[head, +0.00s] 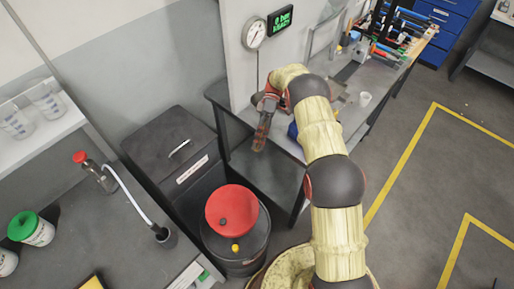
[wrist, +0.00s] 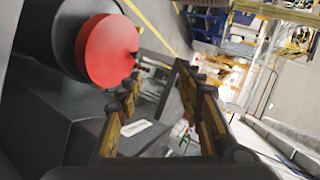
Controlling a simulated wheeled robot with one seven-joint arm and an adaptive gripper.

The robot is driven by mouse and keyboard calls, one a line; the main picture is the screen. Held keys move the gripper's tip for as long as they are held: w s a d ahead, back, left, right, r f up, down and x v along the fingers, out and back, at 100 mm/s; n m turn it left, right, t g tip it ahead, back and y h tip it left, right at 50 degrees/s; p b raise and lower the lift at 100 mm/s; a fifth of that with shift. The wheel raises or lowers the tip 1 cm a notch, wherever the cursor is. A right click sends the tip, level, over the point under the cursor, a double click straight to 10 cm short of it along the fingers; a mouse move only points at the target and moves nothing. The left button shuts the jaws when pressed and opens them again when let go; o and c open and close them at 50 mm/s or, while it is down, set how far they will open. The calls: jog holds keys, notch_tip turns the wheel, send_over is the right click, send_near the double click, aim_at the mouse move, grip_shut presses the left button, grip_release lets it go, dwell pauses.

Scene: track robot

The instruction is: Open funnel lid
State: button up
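The red round funnel lid (head: 228,205) lies flat on top of a black drum (head: 240,250), with a small dark knob on it and a yellow cap near its front edge. In the wrist view the red lid (wrist: 107,50) is at the upper left, beyond my left finger. My gripper (head: 260,143) hangs behind and to the right of the drum in the head view, apart from the lid. In the wrist view my gripper (wrist: 160,85) has its two fingers spread, with nothing held between them.
A black bin (head: 178,150) with a handle stands left of the drum. A grey counter (head: 95,235) with a green-lidded tub (head: 32,228) and a red-capped bottle (head: 95,172) is at the left. A cluttered bench (head: 375,75) stands behind. Open floor lies to the right.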

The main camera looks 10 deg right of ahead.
dwell(0.4)
jog(key=s+r+m+t+h+b, duration=0.1)
jog(key=s+r+m+t+h, duration=0.2)
jog(key=r, duration=0.8)
jog(key=s+r+m+t+h+b, duration=0.1)
jog(key=s+r+m+t, duration=0.3)
jog(key=r, duration=0.6)
jog(key=s+d+r+m+t+h, duration=0.1)
jog(key=s+r+m+t, duration=0.1)
jog(key=s, duration=0.8)
jog(key=s+d+r+m+t+h+b, duration=0.1)
jog(key=s+m+t, duration=0.4)
jog(key=s, duration=0.6)
notch_tip(320, 180, up, 2)
jog(key=shift+d+t+h, duration=0.4)
jog(key=shift+d+t, duration=0.25)
jog(key=shift+t, duration=0.45)
